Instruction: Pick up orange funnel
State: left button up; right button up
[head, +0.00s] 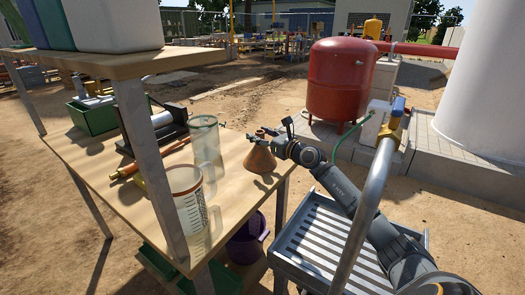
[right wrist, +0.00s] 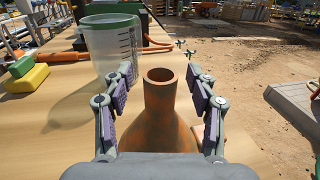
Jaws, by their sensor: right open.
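The orange funnel (head: 260,157) stands on the wooden table, wide end down and spout up, near the table's right end. In the right wrist view the orange funnel (right wrist: 160,115) is centred, its spout between my open fingers. My right gripper (head: 262,134) is at the funnel's spout, coming in from the right. In the right wrist view my right gripper (right wrist: 161,95) has its purple-padded fingers on either side of the spout, with gaps showing. The lower edge of the funnel is hidden behind the gripper body. My left gripper is not in view.
A clear beaker (head: 205,138) stands left of the funnel, and a measuring jug (head: 188,200) stands nearer. A table post (head: 150,165) rises at the front. A green bin (head: 93,117) is at the back left. A purple bucket (head: 247,240) is below the table.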

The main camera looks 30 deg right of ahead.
jog(key=shift+c, duration=0.3)
grip_shut()
jog(key=shift+r, duration=0.1)
jog(key=shift+r, duration=0.2)
notch_tip(320, 180, up, 5)
jog(key=shift+f+p, duration=0.15)
jog(key=shift+p, duration=0.65)
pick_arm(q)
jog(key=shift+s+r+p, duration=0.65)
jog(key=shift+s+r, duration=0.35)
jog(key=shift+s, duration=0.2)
pick_arm(e)
notch_tip(320, 180, up, 13)
jog(key=shift+f, duration=0.1)
